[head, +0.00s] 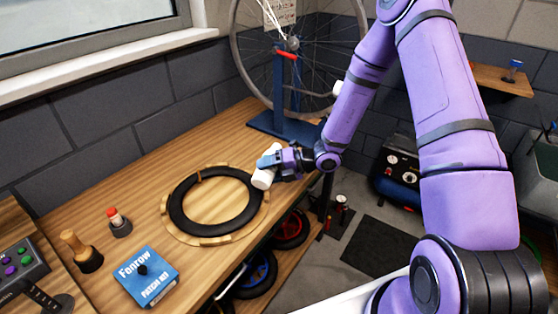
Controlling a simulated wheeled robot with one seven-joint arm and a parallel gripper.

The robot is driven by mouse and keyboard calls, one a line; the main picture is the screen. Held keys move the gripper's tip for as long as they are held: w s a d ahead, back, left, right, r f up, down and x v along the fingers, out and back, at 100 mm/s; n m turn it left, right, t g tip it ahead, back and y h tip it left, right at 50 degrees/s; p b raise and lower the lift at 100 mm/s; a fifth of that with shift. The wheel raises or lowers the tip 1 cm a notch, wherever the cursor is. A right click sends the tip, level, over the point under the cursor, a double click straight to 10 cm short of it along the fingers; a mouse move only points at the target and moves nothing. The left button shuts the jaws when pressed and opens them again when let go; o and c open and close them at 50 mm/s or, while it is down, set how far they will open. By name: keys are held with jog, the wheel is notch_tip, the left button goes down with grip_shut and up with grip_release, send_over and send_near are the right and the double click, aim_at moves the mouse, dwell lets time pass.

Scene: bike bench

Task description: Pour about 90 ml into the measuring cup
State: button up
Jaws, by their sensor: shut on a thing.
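My gripper (272,160) is shut on a white cylindrical container (263,179) near the right edge of the wooden bench (150,166). The container is tilted, and its lower end lies over the right side of a black tyre ring. I cannot tell whether it touches the ring, and the gripper's fingers cover part of it. I cannot make out a measuring cup or any liquid in this view.
The black ring (176,214) lies on a round wooden base (166,222). A blue patch kit box (150,284), a red-capped item (118,224) and a wooden-handled tool (76,244) stand left of it. A wheel stand (279,85) is behind. Bare bench lies at back left.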

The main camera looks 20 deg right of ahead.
jog(key=shift+s+a+f, duration=0.1)
jog(key=shift+f, duration=0.2)
jog(key=shift+n+t+h, duration=0.4)
jog(key=shift+n+h, duration=0.1)
jog(key=shift+n, duration=0.1)
jog(key=n, duration=0.1)
jog(key=w+n+t+h, duration=0.1)
jog(key=d+n+t+h+b, duration=0.1)
jog(key=shift+w+d+r+n, duration=0.1)
jog(key=shift+w+r+n, duration=0.1)
jog(key=shift+r+n, duration=0.1)
jog(key=shift+s+a+n+t+h, duration=0.3)
jog(key=shift+n+t+h, duration=0.3)
jog(key=shift+n, duration=0.4)
jog(key=shift+s+f+n+t+h+b, duration=0.1)
jog(key=shift+f+n+t+h+b, duration=0.1)
jog(key=shift+n+t+h, duration=0.3)
jog(key=shift+s+f+n+t+h+b, duration=0.1)
jog(key=shift+n+t+h+b, duration=0.1)
jog(key=shift+n+t, duration=0.45)
